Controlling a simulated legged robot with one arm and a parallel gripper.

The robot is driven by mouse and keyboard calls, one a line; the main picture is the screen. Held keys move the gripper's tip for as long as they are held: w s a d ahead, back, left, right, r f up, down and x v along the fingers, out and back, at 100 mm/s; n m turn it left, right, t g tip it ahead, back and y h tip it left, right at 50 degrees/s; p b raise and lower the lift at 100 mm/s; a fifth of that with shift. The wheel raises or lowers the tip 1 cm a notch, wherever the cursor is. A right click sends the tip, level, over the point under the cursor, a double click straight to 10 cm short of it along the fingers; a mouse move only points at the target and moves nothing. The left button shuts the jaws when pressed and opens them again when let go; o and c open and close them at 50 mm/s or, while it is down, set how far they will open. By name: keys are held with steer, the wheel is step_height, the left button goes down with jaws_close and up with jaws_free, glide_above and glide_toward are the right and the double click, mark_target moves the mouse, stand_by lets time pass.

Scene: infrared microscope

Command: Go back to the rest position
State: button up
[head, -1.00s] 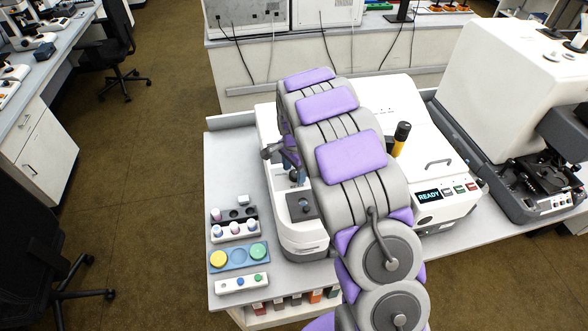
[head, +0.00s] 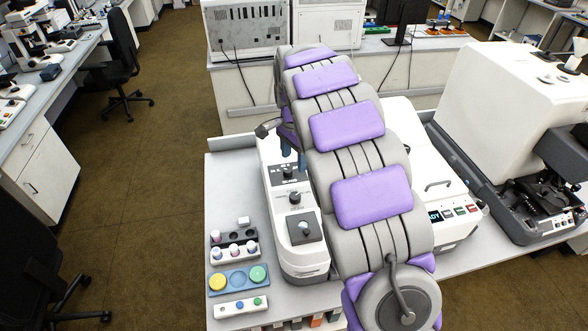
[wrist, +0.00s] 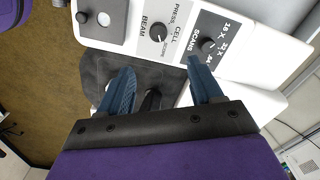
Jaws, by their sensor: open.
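My gripper (wrist: 158,88) is open in the wrist view, its two blue fingers apart with nothing held between them. It hangs over the white infrared instrument (wrist: 130,58), near its control panel with the knobs labelled CELL, BEAM and SCANS. In the head view my arm reaches across the white instrument (head: 306,266), and only part of the blue fingers (head: 287,158) shows beside the arm. The instrument's front panel has dark knobs and a grey square plate (head: 305,229). The arm hides much of its middle and part of the READY display.
Left of the instrument on the bench are a vial rack (head: 234,246), a blue tray (head: 239,280) with yellow and green discs, and a small white holder (head: 241,306). A microscope (head: 520,130) stands at the right. A chair (head: 117,70) and open floor lie left.

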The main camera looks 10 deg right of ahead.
steer(key=shift+r, duration=0.95)
steer(key=shift+s, duration=0.1)
